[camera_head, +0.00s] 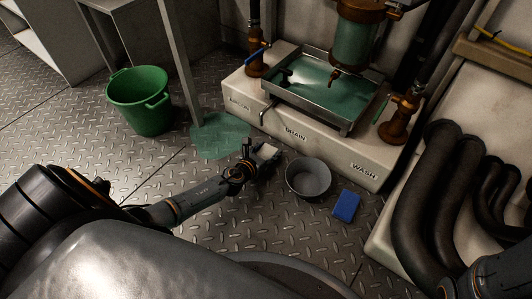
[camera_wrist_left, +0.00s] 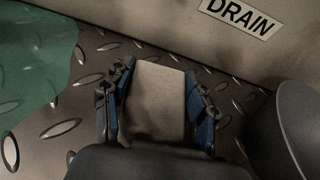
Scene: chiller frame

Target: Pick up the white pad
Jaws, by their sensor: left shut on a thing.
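The white pad (camera_wrist_left: 158,100) is between the fingers of my left gripper in the left wrist view, with a blue-padded finger against each side. In the head view the pad (camera_head: 268,152) shows as a small pale patch at the tip of my left gripper (camera_head: 262,155). The gripper is shut on it, near the floor in front of the DRAIN label. I cannot tell whether the pad touches the floor. My right gripper does not show; only part of my right arm is at the lower right of the head view.
A grey bucket (camera_head: 309,180) stands just right of the left gripper, with a blue pad (camera_head: 346,206) beyond it. A green puddle (camera_head: 219,136) and a green bucket (camera_head: 140,101) are to the left. The white plinth (camera_head: 312,141) with a metal tray (camera_head: 341,122) stands behind. Black hoses (camera_head: 428,190) are right.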

